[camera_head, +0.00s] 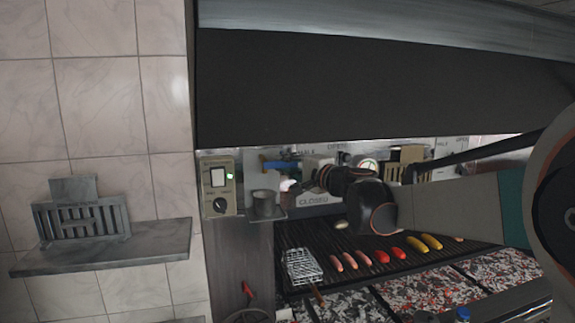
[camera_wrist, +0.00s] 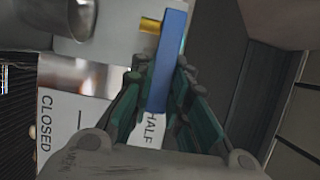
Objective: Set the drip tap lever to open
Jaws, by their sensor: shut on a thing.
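The drip tap lever is a blue bar (camera_wrist: 174,50) on a short brass stem (camera_wrist: 149,25) in the wrist view. My gripper (camera_wrist: 160,80) has its green and grey fingers closed on both sides of the bar. The bar's lower end lies by the HALF label (camera_wrist: 154,130), and the CLOSED label (camera_wrist: 45,125) is to the left. My wrist hides part of the tap there.
A metal cup (camera_head: 264,204) stands below the lever, beside a control box (camera_head: 218,186) with a dial and green light. A dark hood (camera_head: 370,90) hangs above. A shelf (camera_head: 110,249) is left.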

